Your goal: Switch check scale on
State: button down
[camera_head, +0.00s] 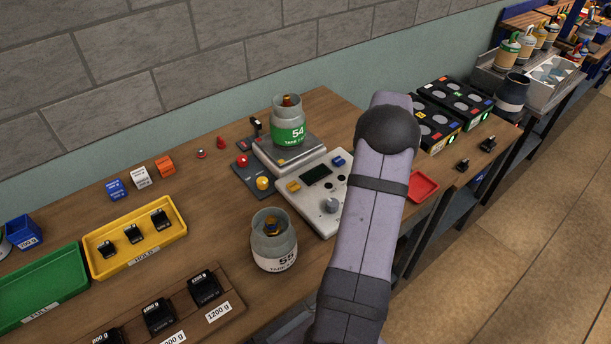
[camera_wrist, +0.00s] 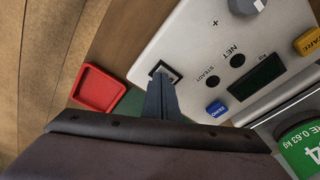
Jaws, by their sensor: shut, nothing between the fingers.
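The check scale (camera_head: 307,191) is a light grey console with a dark display, a grey knob, a yellow button and a blue button. Its display (camera_wrist: 257,78) looks dark in the wrist view. In the head view my arm hides the gripper and switch. A jar labelled 54 (camera_head: 288,133) stands on the scale's platform (camera_head: 264,152).
A red tray (camera_wrist: 99,89) lies beside the console. A jar labelled 55 (camera_head: 274,252) stands in front of it. A dark box with red and yellow buttons (camera_head: 258,180) is at its left. Yellow (camera_head: 137,261) and green (camera_head: 42,286) trays lie further left. Black weights fill the front.

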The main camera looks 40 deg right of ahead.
jog(key=shift+f, duration=0.4)
jog(key=shift+r, duration=0.15)
notch_tip(320, 180, up, 7)
jog(key=p, duration=0.5)
dwell(0.5)
dwell(0.5)
